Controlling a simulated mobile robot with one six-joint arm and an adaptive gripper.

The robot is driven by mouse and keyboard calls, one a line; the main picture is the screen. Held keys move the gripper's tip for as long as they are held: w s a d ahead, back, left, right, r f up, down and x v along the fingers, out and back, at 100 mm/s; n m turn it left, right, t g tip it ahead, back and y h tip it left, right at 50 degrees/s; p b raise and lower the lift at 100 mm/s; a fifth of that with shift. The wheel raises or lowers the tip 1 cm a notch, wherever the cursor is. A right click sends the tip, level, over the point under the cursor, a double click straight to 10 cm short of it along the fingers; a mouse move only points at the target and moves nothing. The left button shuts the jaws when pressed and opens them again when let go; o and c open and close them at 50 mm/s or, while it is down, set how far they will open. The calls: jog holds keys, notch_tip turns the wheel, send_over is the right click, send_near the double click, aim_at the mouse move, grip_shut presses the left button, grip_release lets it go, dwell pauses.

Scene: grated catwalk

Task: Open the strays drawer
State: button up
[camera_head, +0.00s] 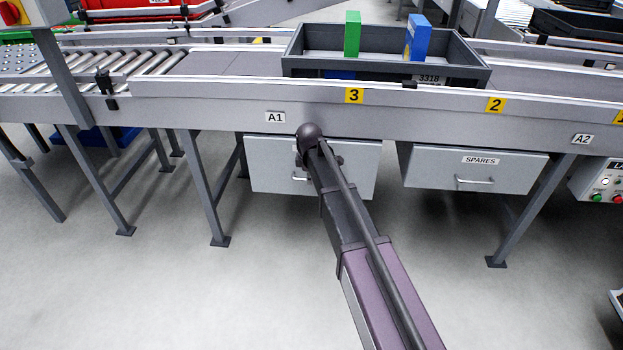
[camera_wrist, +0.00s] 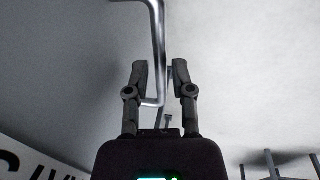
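The grey drawer (camera_head: 268,160) hangs under the conveyor at the left, below the A1 sign, and looks shut. My arm covers its middle and hides any label in the head view. A bit of its handle (camera_head: 299,178) shows left of my arm. In the wrist view, the metal handle (camera_wrist: 157,55) runs between the two fingers of my gripper (camera_wrist: 160,72), with small gaps visible on both sides. The gripper is open around the handle. Part of a white label (camera_wrist: 35,160) with dark letters shows at lower left, cut off. The head view hides my fingers.
A second drawer marked SPARES (camera_head: 475,172) hangs to the right, shut. A dark tote (camera_head: 300,70) with a green and a blue block stands on the conveyor above. Grey support legs (camera_head: 205,190) flank the drawers. The floor in front is clear.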

grip_shut()
jog(key=shift+d, duration=0.2)
jog(key=shift+s+a, duration=0.1)
jog(key=shift+s, duration=0.05)
